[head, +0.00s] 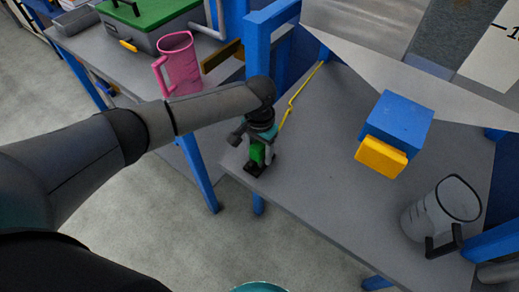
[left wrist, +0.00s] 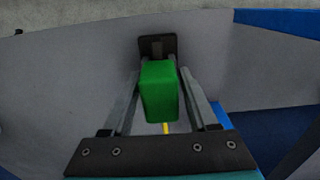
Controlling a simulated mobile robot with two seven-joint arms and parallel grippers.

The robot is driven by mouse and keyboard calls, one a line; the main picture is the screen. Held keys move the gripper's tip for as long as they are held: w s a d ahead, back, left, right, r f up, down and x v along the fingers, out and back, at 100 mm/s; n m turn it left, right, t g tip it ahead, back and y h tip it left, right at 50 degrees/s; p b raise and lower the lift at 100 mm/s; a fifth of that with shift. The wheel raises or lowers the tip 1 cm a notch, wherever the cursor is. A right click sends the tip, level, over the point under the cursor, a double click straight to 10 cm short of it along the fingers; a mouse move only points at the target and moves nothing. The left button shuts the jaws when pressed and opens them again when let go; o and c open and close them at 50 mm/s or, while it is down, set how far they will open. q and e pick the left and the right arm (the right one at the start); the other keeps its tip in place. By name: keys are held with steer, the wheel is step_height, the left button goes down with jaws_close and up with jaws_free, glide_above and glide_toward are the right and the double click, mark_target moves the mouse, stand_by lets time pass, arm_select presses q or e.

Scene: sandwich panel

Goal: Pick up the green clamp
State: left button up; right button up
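The green clamp (head: 258,152) stands near the left corner of the grey right-hand table, with a black part low down at the tabletop. My left gripper (head: 259,158) points down over it, with its fingers on either side of the green body. In the left wrist view the green clamp (left wrist: 160,90) lies between the two grey fingers of the left gripper (left wrist: 159,72), and its black part shows beyond the tips. Whether the fingers press on it cannot be told. My right gripper is not in view.
A blue block with a yellow part (head: 396,120) and a clear jug (head: 441,210) stand on the grey table (head: 330,180). A pink jug (head: 178,62) and a green-lidded box (head: 150,20) are on the left table. A blue post (head: 258,45) rises close behind my left gripper.

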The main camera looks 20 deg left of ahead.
mark_target(259, 144)
arm_select(q)
jaws_close()
steer(key=shift+r, duration=0.1)
stand_by(0.4)
step_height(259, 144, up, 20)
steer(key=p, duration=0.5)
steer(key=shift+p, duration=0.35)
